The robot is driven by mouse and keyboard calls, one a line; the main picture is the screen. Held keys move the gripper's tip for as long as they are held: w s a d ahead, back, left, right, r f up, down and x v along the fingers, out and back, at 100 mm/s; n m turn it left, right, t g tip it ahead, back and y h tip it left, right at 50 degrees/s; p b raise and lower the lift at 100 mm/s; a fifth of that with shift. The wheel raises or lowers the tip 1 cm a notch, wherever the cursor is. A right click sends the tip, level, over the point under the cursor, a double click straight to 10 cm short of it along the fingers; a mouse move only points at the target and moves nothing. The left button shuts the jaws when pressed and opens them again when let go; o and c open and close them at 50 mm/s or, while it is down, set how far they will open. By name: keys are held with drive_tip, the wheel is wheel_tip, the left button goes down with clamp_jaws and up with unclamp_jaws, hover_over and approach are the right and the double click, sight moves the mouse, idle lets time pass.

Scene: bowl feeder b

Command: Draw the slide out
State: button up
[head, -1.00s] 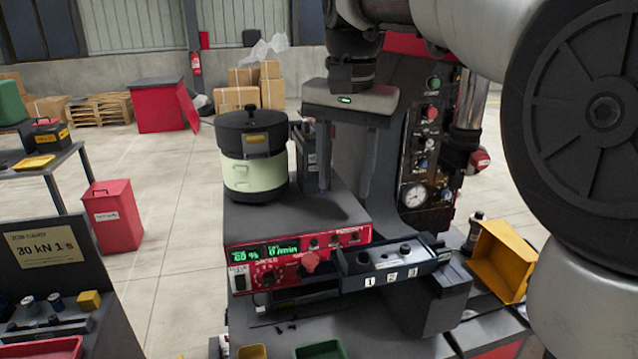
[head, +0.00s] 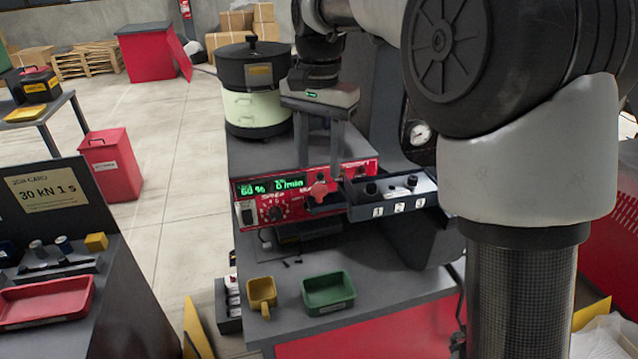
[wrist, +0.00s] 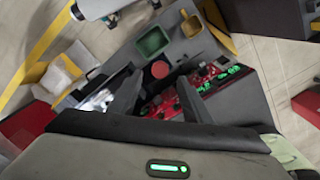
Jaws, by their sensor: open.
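The slide (head: 398,202) is a dark bar with a light top plate, black knobs and labels 1, 2, 3. It sits at the right front of the red control panel (head: 265,205). A red knob (head: 319,190) stands out from the panel just left of the slide; it also shows in the wrist view (wrist: 160,69). My gripper (head: 320,165) points down above the panel's front edge, fingers apart, with the red knob just below and in front of the fingertips. In the wrist view the knob appears between the fingers. I cannot tell whether they touch anything.
The lidded bowl feeder (head: 254,90) stands close behind and left of my gripper. A green tray (head: 328,292) and a yellow cup (head: 262,293) lie on the bench below the panel.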

sight(319, 187)
wheel_tip(319, 187, down, 5)
drive_tip(key=shift+f, duration=0.1)
idle(0.3)
